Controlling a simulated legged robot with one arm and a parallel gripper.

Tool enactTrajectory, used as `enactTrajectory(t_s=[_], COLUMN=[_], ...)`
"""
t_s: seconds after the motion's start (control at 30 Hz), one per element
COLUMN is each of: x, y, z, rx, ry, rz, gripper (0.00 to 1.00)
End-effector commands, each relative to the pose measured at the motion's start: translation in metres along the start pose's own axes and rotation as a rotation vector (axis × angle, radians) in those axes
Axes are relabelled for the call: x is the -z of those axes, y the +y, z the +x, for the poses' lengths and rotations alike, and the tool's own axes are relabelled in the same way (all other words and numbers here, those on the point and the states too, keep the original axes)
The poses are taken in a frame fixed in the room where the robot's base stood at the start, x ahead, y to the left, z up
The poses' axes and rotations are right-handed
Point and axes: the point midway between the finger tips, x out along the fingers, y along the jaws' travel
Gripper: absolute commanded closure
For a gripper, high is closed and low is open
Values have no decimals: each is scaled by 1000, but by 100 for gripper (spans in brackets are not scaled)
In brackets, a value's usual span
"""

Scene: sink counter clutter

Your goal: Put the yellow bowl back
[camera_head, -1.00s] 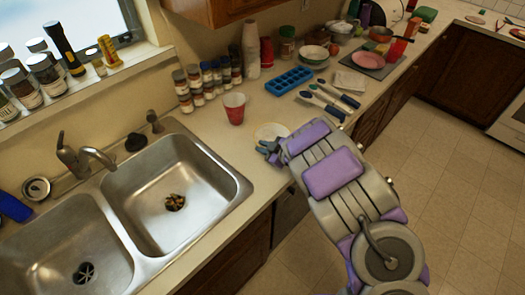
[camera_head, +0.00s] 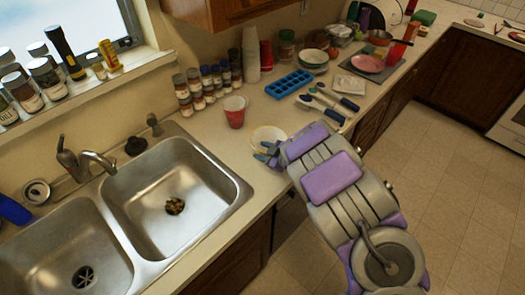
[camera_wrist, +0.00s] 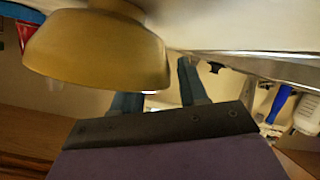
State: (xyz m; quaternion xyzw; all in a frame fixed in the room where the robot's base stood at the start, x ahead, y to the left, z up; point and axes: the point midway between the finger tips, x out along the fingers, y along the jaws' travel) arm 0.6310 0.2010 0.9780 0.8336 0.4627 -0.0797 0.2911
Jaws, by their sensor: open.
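The yellow bowl (camera_head: 268,135) is on the counter to the right of the sink and looks pale in the head view. In the wrist view the yellow bowl (camera_wrist: 95,50) is large and close at upper left, covering part of one finger. My gripper (camera_head: 264,153) is at the bowl's near side, over the counter's front edge. Its blue-grey fingers are apart in the wrist view (camera_wrist: 157,85), with nothing visible held between them. I cannot tell whether a finger touches the bowl.
A red cup (camera_head: 235,112) stands left of the bowl. Behind are spice jars (camera_head: 205,85), a blue ice tray (camera_head: 289,83) and blue-handled utensils (camera_head: 330,103). The double sink (camera_head: 170,200) lies left. Bare counter lies between the sink and the cup.

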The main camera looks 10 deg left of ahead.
Motion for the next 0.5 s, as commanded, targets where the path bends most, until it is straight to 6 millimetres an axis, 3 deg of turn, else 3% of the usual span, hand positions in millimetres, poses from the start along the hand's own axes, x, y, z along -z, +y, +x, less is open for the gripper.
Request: enactTrajectory(t_s=[0.5], x=[-1], y=[2], z=[-97], rx=[-2], ry=[-2], rz=[1], gripper=[57])
